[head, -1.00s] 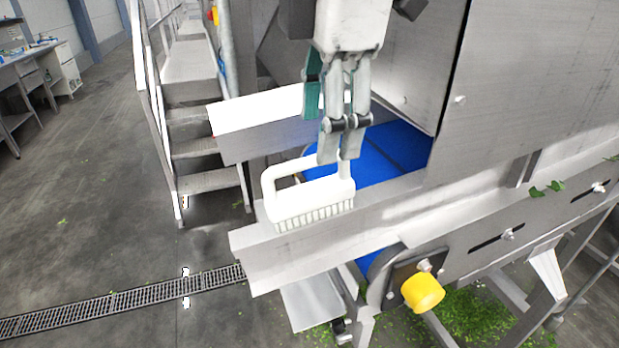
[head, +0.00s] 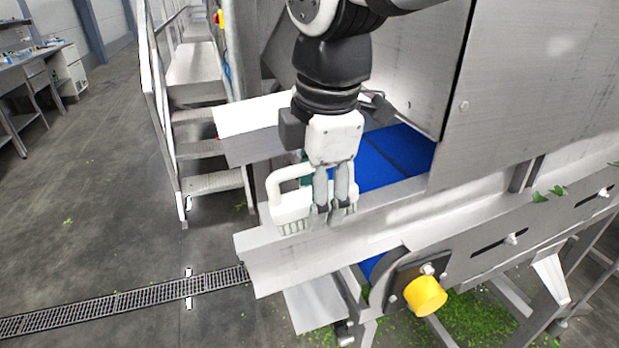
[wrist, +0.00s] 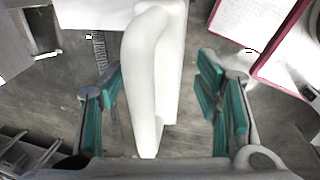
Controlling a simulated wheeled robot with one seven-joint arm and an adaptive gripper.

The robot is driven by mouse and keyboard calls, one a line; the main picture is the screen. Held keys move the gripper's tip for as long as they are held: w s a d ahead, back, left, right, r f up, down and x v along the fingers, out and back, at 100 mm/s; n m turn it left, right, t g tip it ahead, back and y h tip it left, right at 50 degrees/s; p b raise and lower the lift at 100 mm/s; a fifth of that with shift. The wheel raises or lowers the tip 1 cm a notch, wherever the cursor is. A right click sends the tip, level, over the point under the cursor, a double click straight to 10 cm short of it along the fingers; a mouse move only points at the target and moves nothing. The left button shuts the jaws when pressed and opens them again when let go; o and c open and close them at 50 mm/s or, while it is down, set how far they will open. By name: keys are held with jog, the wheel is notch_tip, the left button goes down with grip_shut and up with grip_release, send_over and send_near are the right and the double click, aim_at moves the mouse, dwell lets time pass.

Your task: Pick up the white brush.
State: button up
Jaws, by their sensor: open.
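The white brush (head: 287,203) lies on the metal ledge of the machine, its loop handle to the left and its bristles facing down and forward. My gripper (head: 330,218) is in front of the brush's right part in the head view and hides it there. In the wrist view the white brush (wrist: 150,80) stands between the two open fingers with their green pads. My gripper (wrist: 165,105) shows a gap on both sides of the brush, wider on the right.
The ledge (head: 320,253) is narrow, with a blue belt (head: 395,155) behind it. A tall steel panel (head: 545,90) rises at the right. A yellow knob (head: 425,296) sticks out below. Steps with a railing (head: 200,150) stand at the left. Green leaves lie on the floor.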

grip_shut()
dwell(0.3)
jog(key=shift+r, duration=0.45)
jog(key=r, duration=0.3)
jog(key=shift+s, duration=0.2)
jog(key=s+d+r, duration=0.1)
jog(key=s+d, duration=0.1)
jog(key=s, duration=1.3)
jog(key=shift+s+b, duration=0.3)
jog(key=shift+r, duration=0.1)
jog(key=c, duration=0.7)
grip_release()
grip_shut()
